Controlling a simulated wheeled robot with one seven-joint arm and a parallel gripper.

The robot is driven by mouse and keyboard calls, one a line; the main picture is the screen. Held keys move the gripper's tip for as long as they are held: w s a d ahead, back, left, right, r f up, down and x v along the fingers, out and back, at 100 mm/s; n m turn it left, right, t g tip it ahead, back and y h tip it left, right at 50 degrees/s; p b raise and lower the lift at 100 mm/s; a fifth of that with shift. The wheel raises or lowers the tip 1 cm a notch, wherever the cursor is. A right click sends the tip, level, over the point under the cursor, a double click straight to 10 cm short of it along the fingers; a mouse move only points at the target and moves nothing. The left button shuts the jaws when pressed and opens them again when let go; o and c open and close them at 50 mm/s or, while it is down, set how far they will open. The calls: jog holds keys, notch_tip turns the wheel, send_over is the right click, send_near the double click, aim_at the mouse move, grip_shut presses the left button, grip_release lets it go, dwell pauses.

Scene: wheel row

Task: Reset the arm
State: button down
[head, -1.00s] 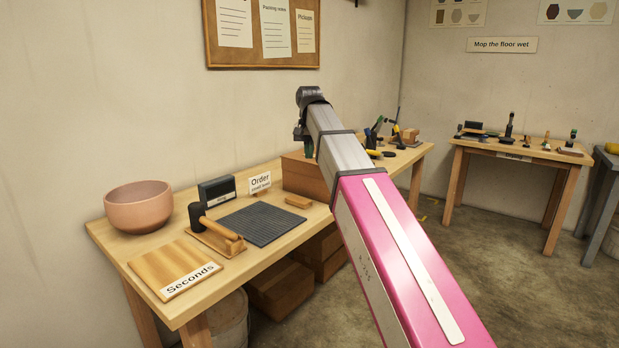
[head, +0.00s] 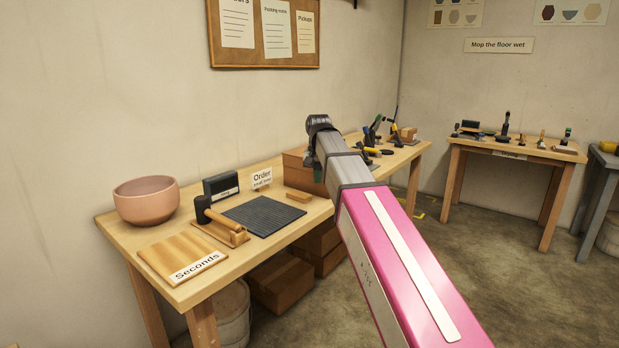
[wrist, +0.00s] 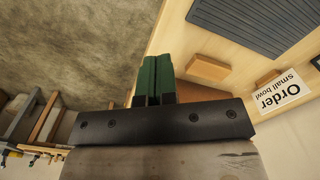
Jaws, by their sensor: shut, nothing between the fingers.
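My arm (head: 395,255) reaches up and away from the lower right of the head view, a pink link leading to a grey one. In the wrist view my gripper (wrist: 154,78) shows as two dark green fingers pressed together, shut and empty. It hangs above the table's front edge, with floor to its left and the wooden tabletop to its right. In the head view the fingers are mostly hidden behind the grey link.
The table holds a pink bowl (head: 146,200), a Seconds board (head: 183,257), a stamp (head: 218,223), a dark ribbed mat (head: 262,215), an Order sign (head: 262,178) and a cardboard box (head: 300,172). Tools stand farther back. Another table (head: 515,149) is at right; floor between is open.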

jog(key=s+d+f, duration=0.5)
jog(key=s+f, duration=0.1)
jog(key=f, duration=0.6)
jog(key=s+d+f+n, duration=0.1)
jog(key=s+d+f, duration=0.4)
jog(key=f, duration=0.8)
jog(key=s+d+f, duration=0.6)
jog(key=s+f, duration=0.1)
jog(key=f, duration=0.6)
jog(key=shift+s, duration=0.25)
jog(key=shift+f, duration=0.1)
